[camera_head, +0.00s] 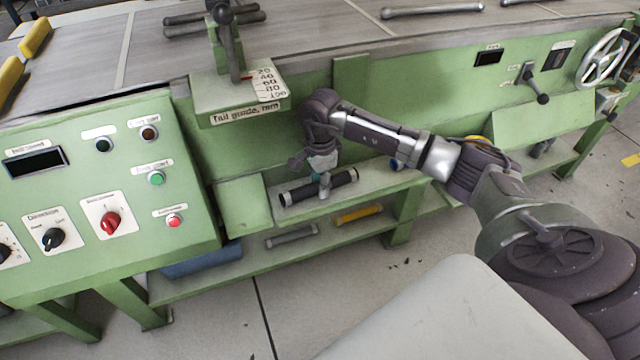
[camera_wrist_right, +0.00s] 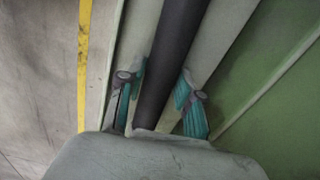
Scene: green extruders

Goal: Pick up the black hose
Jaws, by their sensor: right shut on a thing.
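The black hose (camera_head: 341,180) is a short dark tube with light bands near its ends. It lies along the upper green shelf of the machine, or just above it; I cannot tell which. In the right wrist view the hose (camera_wrist_right: 178,50) runs up between the two teal fingers. My right gripper (camera_head: 323,181) points down over the middle of the hose and is shut on it, with one finger on each side in the wrist view (camera_wrist_right: 162,82). My left gripper is not in view.
The lower shelf holds a grey bar (camera_head: 291,236) and a yellow bar (camera_head: 359,213). A blue bin (camera_head: 203,262) sits under the control panel (camera_head: 100,190). A green leg (camera_head: 404,212) stands to the right.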

